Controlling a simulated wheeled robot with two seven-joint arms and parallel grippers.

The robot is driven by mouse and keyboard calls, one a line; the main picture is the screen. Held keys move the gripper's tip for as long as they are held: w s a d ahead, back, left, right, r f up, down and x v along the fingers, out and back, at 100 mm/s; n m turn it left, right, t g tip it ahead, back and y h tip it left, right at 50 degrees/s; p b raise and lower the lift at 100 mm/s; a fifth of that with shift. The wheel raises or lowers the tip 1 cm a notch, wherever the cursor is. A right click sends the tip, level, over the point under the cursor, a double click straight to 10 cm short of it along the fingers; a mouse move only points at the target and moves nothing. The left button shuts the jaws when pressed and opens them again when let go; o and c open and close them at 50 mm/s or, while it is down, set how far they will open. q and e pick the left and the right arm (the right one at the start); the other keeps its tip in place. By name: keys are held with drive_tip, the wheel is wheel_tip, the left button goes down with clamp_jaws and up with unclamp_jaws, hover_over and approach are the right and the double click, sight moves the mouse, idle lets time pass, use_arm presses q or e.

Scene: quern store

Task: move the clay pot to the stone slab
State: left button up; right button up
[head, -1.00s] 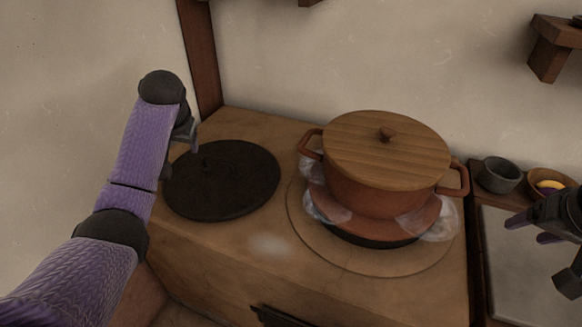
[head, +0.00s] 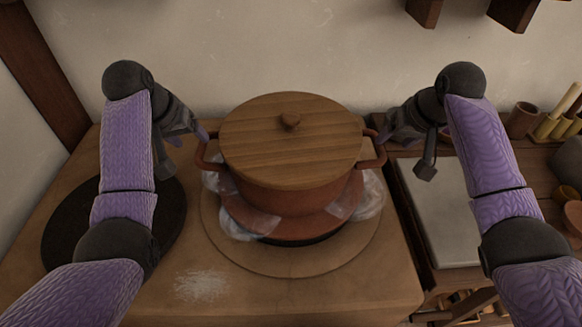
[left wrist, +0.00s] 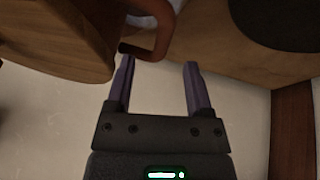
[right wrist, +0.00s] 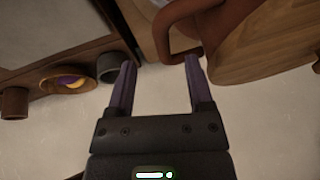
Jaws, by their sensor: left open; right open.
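The clay pot (head: 290,195) is red-brown, has a wooden lid (head: 290,140) and two side handles, and stands upright on the stove top. My left gripper (head: 203,133) is open and empty beside its left handle (head: 208,157); in the left wrist view that handle (left wrist: 160,38) is just beyond the fingertips. My right gripper (head: 382,134) is open beside the right handle (head: 374,155); in the right wrist view that handle (right wrist: 172,30) reaches the fingertips. I cannot tell whether either handle is touched. The pale stone slab (head: 440,210) lies bare on the counter at right.
Translucent pale wisps (head: 370,195) surround the pot's base over a round ring (head: 290,263). A dark round plate (head: 75,240) lies at left. A grey cup (right wrist: 110,68) and a bowl (right wrist: 68,78) stand near the slab. Wooden brackets (head: 512,12) jut from the wall.

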sight(202, 148)
use_arm(q)
drive_tip(key=x, duration=0.8)
drive_tip(key=shift+a, duration=0.1)
use_arm(e)
drive_tip(key=x, duration=0.7)
drive_tip(key=shift+a+f, duration=0.25)
drive_tip(key=shift+f, duration=0.15)
use_arm(q)
drive_tip(key=shift+c, duration=0.2)
use_arm(e)
drive_tip(key=shift+c, duration=0.2)
use_arm(q)
clamp_jaws()
use_arm(e)
clamp_jaws()
use_arm(q)
drive_tip(key=shift+r, duration=0.1)
use_arm(e)
drive_tip(key=shift+w+a+r, duration=0.1)
drive_tip(key=shift+a, duration=0.1)
